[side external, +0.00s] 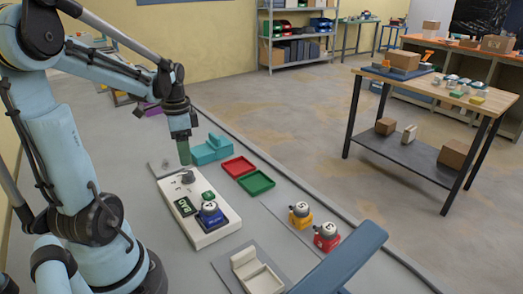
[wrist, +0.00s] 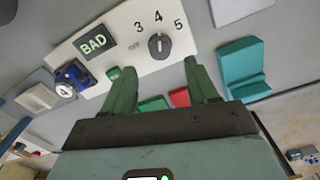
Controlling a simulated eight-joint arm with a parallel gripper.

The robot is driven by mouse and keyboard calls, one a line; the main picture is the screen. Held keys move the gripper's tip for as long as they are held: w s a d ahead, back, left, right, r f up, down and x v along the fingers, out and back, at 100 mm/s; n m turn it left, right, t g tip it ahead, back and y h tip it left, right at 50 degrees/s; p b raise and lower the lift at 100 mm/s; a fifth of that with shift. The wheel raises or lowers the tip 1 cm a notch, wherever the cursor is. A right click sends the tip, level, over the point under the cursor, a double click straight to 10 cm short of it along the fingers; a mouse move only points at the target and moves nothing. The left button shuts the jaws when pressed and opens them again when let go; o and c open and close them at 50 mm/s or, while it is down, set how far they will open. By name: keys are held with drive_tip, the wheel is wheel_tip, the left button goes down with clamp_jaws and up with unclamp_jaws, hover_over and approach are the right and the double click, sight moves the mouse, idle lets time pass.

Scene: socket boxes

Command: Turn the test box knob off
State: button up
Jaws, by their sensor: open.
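The white test box (side external: 213,232) lies on the grey bench, and it also shows in the wrist view (wrist: 97,32). Its dark round knob (wrist: 159,44) has a pale pointer mark, seemingly toward the 4 among the printed 3, 4 and 5; the exact setting is hard to tell. The display (wrist: 95,42) reads BAD. A blue socket box (side external: 211,215) with a round top marked 4 sits on the test box. My gripper (wrist: 158,66) is open and points down above the knob (side external: 188,177), apart from it, with the green fingers spread to either side.
A teal holder (side external: 211,150) and red (side external: 238,166) and green (side external: 256,183) trays stand beyond the test box. Yellow (side external: 300,215) and red (side external: 326,236) socket boxes stand to the right. A cream bin (side external: 256,272) is near the front. A blue bar (side external: 345,255) crosses the lower right.

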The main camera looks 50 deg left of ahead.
sight(187, 173)
drive_tip(key=shift+f, duration=3.45)
drive_tip(key=c, duration=1.1)
